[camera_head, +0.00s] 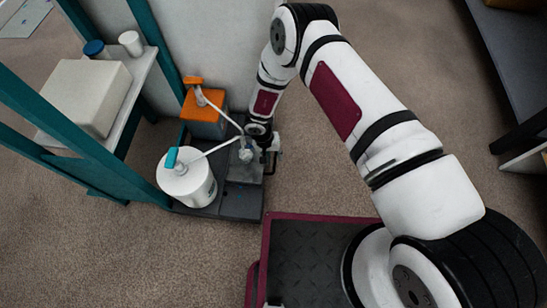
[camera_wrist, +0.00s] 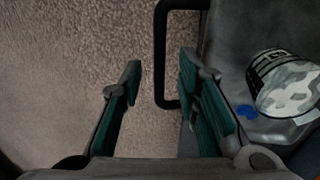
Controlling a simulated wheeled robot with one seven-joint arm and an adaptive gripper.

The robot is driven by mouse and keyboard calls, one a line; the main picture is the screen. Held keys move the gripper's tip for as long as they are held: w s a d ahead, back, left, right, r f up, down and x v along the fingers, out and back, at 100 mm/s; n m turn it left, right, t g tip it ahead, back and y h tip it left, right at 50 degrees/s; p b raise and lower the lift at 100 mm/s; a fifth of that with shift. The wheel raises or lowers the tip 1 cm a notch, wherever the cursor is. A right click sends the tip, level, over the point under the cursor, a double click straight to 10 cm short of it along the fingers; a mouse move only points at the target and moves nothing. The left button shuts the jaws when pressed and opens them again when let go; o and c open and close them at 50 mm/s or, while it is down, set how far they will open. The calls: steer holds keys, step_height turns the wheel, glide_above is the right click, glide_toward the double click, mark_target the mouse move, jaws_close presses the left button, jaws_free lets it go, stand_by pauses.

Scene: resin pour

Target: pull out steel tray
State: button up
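The dark grey steel tray (camera_head: 240,203) sits low at the rack's base in the head view. Its grey surface (camera_wrist: 228,35) also fills the right of the wrist view. A black bar handle (camera_wrist: 160,50) stands out from the tray's side. My gripper (camera_wrist: 158,75) is open, with one finger on each side of the handle's bar. I cannot tell whether either finger touches it. In the head view my gripper (camera_head: 266,145) is beside the tray's right edge, partly hidden by the arm.
A teal rack (camera_head: 150,35) holds a pale box (camera_head: 88,95). A blue spot (camera_wrist: 246,111) lies by the cup. Carpet right of the tray is clear.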

steer(key=shift+f, duration=0.2)
jaws_close()
steer(key=shift+d, duration=0.1)
steer(key=d+p, duration=0.2)
steer(key=d, duration=1.1)
steer(key=shift+s, duration=0.1)
jaws_free()
